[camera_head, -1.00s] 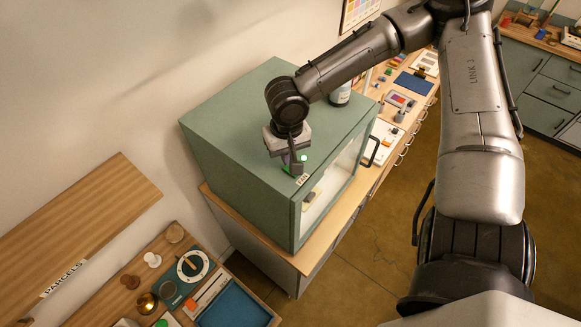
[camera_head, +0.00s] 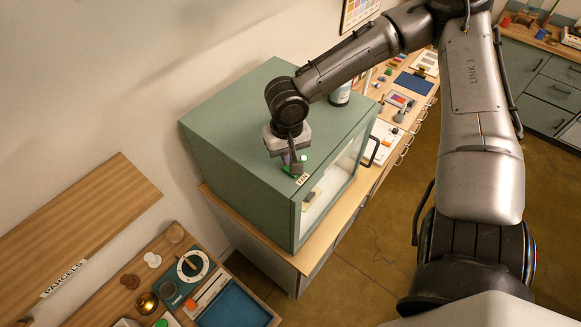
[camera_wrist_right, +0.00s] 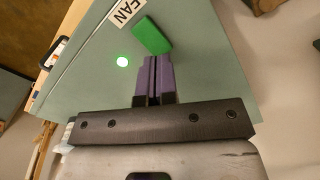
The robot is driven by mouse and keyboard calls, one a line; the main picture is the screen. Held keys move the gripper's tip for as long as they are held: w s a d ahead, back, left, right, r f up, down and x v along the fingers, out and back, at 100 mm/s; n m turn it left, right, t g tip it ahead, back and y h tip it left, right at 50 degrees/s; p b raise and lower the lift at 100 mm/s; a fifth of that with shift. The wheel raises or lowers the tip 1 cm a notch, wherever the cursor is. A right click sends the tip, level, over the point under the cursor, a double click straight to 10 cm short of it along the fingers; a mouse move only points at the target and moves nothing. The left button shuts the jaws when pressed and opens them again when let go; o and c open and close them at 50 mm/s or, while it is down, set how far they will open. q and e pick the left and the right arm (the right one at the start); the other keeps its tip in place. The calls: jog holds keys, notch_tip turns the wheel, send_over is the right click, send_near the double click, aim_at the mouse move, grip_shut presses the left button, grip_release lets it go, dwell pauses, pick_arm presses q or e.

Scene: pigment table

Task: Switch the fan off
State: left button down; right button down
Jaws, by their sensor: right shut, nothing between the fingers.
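The fan switch is a green rocker (camera_wrist_right: 152,36) on the top of the green cabinet (camera_head: 235,125), beside a white FAN label (camera_wrist_right: 126,12). The label also shows in the head view (camera_head: 302,179). My left gripper is not in view.
The cabinet has a glass front with a handle (camera_head: 371,151). A worktop with a dial device (camera_head: 193,266) and a blue tray (camera_head: 232,307) is at lower left.

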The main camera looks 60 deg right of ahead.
jog(key=shift+f+b, duration=0.35)
jog(key=shift+f, duration=0.1)
jog(key=shift+f+b, duration=0.4)
jog(key=shift+f, duration=0.05)
dwell(0.3)
jog(key=shift+f+b, duration=0.3)
jog(key=shift+f, duration=0.05)
jog(key=shift+r, duration=0.1)
notch_tip(320, 180, up, 7)
jog(key=p, duration=0.6)
jog(key=shift+p, duration=0.3)
dwell(0.4)
